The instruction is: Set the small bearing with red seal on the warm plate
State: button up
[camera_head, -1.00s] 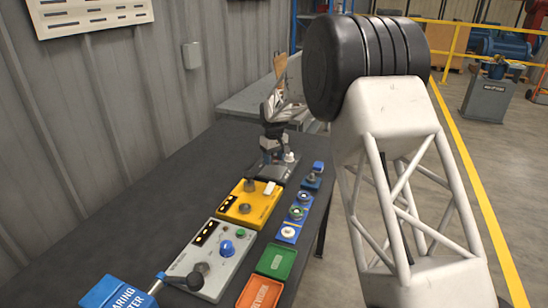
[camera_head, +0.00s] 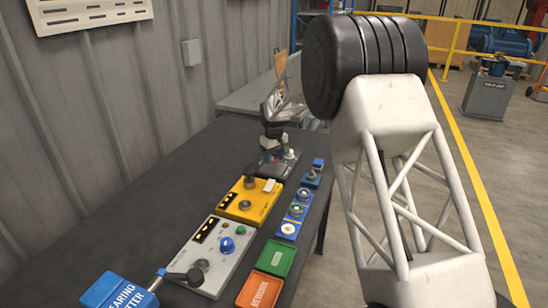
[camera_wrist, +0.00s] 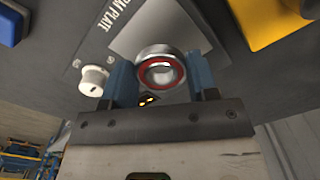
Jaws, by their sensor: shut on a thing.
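The small bearing with red seal (camera_wrist: 160,68) is a steel ring with a red band, seen in the wrist view between the blue fingers of my gripper (camera_wrist: 160,76). The fingers are shut on it from both sides. Behind it in the wrist view is the warm plate (camera_wrist: 140,38), a grey metal square on a dark unit with its label and a white knob. The bearing is over the plate's face; I cannot tell whether they touch. In the head view the warm plate unit (camera_head: 281,168) is at the far end of the bench, under my gripper, and the bearing is hidden.
A yellow unit (camera_head: 262,207) and a grey control box (camera_head: 217,268) stand nearer on the bench. Blue bearing seats (camera_head: 287,232) line its right side, with green (camera_head: 277,256) and orange trays (camera_head: 260,290) nearer. A blue bearing heater (camera_head: 120,291) is front left. The bench's left side is clear.

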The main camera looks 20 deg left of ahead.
jog(key=shift+f, duration=1.4)
dwell(2.1)
jog(key=o, duration=1.4)
jog(key=shift+r, duration=0.2)
jog(key=shift+r, duration=3.8)
